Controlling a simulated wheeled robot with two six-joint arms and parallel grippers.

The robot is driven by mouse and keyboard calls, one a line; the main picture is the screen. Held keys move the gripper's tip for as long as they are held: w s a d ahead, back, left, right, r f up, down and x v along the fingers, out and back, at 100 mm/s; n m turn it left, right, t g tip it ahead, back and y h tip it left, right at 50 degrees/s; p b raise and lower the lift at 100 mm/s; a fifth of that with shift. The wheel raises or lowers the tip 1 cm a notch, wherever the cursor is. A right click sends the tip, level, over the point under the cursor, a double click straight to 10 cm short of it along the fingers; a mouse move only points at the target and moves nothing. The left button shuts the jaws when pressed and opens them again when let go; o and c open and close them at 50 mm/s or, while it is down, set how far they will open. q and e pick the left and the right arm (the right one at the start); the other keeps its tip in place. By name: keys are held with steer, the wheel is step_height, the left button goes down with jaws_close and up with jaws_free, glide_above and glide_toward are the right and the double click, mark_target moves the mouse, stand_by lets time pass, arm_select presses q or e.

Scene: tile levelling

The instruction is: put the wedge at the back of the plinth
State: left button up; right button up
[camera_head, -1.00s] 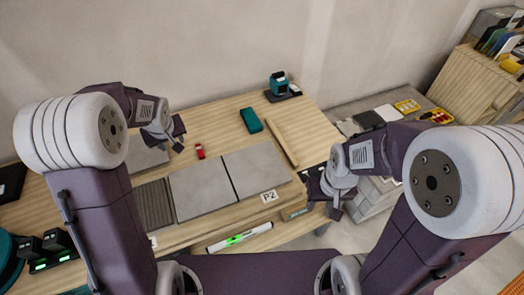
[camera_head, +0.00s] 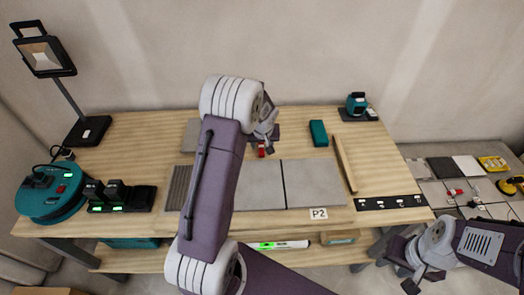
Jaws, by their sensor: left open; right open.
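A small red piece, which looks like the wedge (camera_head: 262,152), lies on the wooden table just behind the grey tiles. My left gripper (camera_head: 268,139) is open above and right behind it, and partly hides it; I cannot tell whether they touch. The plinth appears to be the low base carrying large grey tiles (camera_head: 314,184), with a P2 label (camera_head: 318,213) at its front edge. My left arm hides part of the tiles. My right gripper (camera_head: 410,275) is open and empty, low at the right, beyond the table's front right corner.
A teal block (camera_head: 318,133) and a wooden strip (camera_head: 345,165) lie behind and right of the tiles. A black strip (camera_head: 390,203) lies at the right front. A lamp (camera_head: 88,130), teal reel (camera_head: 52,195) and chargers (camera_head: 120,197) stand left. The back middle is mostly clear.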

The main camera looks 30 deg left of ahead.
mark_target(261, 149)
arm_select(q)
steer(key=x, duration=0.5)
steer(key=shift+w+a, duration=0.1)
steer(key=shift+w, duration=0.05)
steer(key=shift+r, duration=0.1)
jaws_close()
step_height(261, 149, up, 5)
steer(key=shift+f+p, duration=0.25)
steer(key=shift+p, duration=0.2)
steer(key=d+r, duration=0.3)
steer(key=d, duration=0.3)
steer(key=s+d+r+b, duration=0.1)
steer(key=d+r, duration=0.2)
steer(key=d, duration=0.2)
steer(key=shift+d+r, duration=0.25)
steer(key=shift+d, duration=0.1)
